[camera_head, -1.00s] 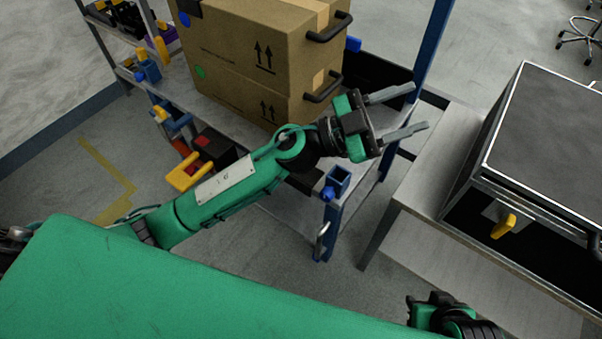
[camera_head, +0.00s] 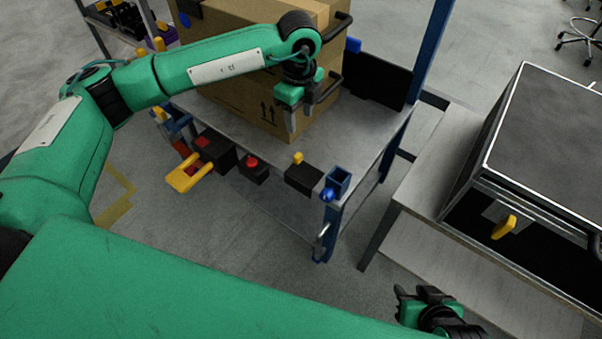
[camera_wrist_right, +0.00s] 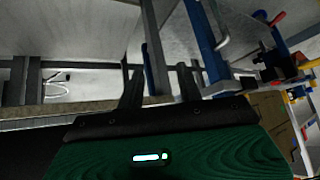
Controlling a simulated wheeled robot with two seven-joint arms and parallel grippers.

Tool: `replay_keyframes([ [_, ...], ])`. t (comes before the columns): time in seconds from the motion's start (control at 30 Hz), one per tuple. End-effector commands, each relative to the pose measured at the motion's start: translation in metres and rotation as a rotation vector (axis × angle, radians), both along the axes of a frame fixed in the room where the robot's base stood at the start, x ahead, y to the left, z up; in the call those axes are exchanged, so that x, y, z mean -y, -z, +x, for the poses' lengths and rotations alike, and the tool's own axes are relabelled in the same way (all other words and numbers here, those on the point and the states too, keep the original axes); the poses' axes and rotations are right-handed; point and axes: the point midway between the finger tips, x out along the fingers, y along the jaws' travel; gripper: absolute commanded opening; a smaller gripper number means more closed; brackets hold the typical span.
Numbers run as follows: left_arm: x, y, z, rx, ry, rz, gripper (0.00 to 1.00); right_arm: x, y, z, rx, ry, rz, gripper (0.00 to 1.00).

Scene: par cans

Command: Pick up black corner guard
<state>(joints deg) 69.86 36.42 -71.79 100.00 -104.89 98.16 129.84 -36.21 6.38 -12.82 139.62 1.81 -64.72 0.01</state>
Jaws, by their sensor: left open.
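No piece in view is clearly a black corner guard. A flat black panel (camera_head: 378,80) stands at the right rear of the trolley shelf (camera_head: 350,122), right of the cardboard boxes (camera_head: 235,95); I cannot tell if it is the guard. My left gripper (camera_head: 308,112) is open and empty, fingers pointing down in front of the boxes' right side. It covers part of the boxes. My right gripper (camera_head: 425,296) is low at the bottom right, away from the shelf. Its fingers (camera_wrist_right: 160,78) stand apart in the right wrist view with nothing seen between them.
A table (camera_head: 425,175) with a large dark case (camera_head: 550,140) stands to the right.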

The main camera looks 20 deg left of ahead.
Motion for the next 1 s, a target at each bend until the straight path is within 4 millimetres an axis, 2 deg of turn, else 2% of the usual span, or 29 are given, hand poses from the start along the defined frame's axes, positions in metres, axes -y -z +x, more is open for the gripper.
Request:
replay_keyframes([
  [0.4,-0.002,0.072,0.000,-0.003,-0.004,0.006,0.49,-0.015,0.004,0.008,0.089,-0.017,0.046,0.36],
  [0.67,-0.004,0.092,-0.001,-0.001,-0.003,0.006,0.49,-0.020,0.003,0.011,0.120,-0.021,0.063,0.36],
  [0.9,-0.009,0.127,-0.004,-0.002,-0.002,0.005,0.49,-0.030,0.005,0.015,0.179,-0.030,0.095,0.36],
  [1.0,-0.009,0.135,-0.004,-0.001,-0.002,0.004,0.49,-0.033,0.004,0.016,0.194,-0.032,0.103,0.36],
])
